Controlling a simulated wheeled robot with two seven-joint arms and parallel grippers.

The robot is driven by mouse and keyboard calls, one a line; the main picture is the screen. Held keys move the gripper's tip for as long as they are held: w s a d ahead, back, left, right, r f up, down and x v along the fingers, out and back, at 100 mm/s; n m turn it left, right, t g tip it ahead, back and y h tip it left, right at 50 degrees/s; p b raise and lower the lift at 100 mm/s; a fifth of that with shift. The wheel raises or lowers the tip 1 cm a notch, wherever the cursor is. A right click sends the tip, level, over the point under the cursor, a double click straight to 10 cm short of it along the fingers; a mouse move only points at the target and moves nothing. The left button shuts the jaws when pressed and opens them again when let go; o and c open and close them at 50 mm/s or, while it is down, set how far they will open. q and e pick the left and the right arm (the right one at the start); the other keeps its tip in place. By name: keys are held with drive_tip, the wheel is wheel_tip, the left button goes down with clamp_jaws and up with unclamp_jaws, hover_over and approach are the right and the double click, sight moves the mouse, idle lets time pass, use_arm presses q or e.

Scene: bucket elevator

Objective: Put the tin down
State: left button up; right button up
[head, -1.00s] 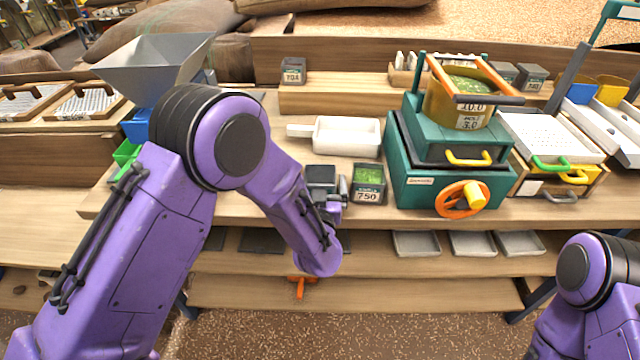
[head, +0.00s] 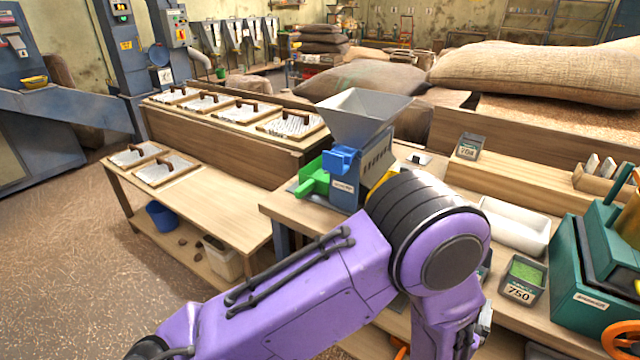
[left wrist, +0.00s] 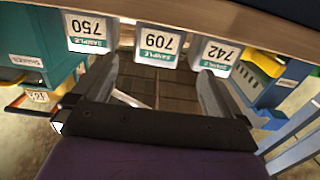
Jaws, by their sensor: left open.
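In the left wrist view, which is upside down, three sample tins stand in a row: tin 750 (left wrist: 92,32), tin 709 (left wrist: 157,46) and tin 742 (left wrist: 215,54). My left gripper (left wrist: 157,78) is open, its two fingers wide apart with nothing held between them. Tin 709 stands just beyond the fingertips, in line with the gap; I cannot tell whether they touch. In the head view, tin 750 (head: 523,278) stands upright on the bench with green contents, and my purple left arm hides the other two tins and most of the gripper. My right gripper is out of view.
The grey hopper (head: 363,105) with blue and green parts stands left of the tins. A white scoop tray (head: 515,226) lies behind tin 750, and the teal machine (head: 598,285) stands right of it. Tin 704 (head: 468,147) sits on the raised shelf.

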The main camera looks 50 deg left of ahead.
use_arm(q)
drive_tip(key=s+a+f+n+g+h, duration=0.1)
drive_tip(key=s+a+f+g, duration=0.5)
drive_tip(key=s+f, duration=0.45)
drive_tip(key=s+a+f+n+g, duration=0.1)
drive_tip(key=s+a+f+g, duration=0.3)
drive_tip(key=s+a+f, duration=0.45)
drive_tip(key=s+a+f+n+g, duration=0.1)
drive_tip(key=s+f+g, duration=0.3)
drive_tip(key=s, duration=0.9)
drive_tip(key=shift+s+a+f+n, duration=0.15)
drive_tip(key=shift+a+f+n, duration=0.15)
drive_tip(key=shift+a+f, duration=0.4)
